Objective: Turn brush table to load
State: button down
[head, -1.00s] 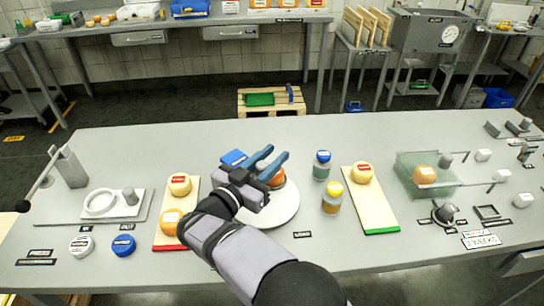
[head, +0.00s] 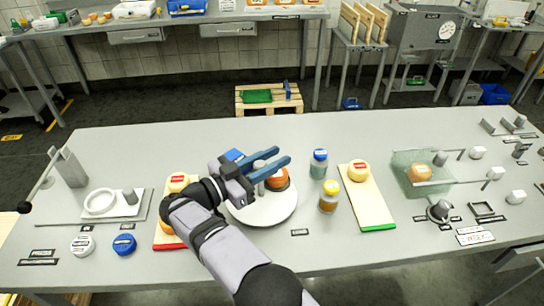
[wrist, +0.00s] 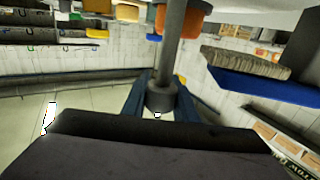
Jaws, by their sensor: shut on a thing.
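The brush table is a white round turntable (head: 262,212) at the middle of the bench in the head view. An orange-red cheese wheel (head: 279,181) with a label stands on it. A grey upright post (head: 259,167) rises beside the cheese. My gripper (head: 270,168) reaches over the turntable from the left, with its blue fingers around the post. In the wrist view the post (wrist: 171,60), with a dark collar, sits between the fingers, and my gripper (wrist: 157,90) is shut on it. A blue brush (wrist: 245,88) with pale bristles shows at the right there; my arm partly hides the turntable.
Left of the turntable a red-edged board with cheeses (head: 178,183) is partly behind my arm. To the right stand a blue-lidded jar (head: 319,163), a yellow-lidded jar (head: 329,196) and a green-edged board (head: 368,205). A clear tank (head: 405,178) is further right. The bench front is mostly clear.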

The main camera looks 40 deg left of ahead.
jog(key=shift+d+r+m+h, duration=0.1)
jog(key=shift+r+m+h, duration=0.05)
jog(key=shift+m+h, duration=0.4)
jog(key=c, duration=1.4)
grip_release()
notch_tip(320, 180, up, 10)
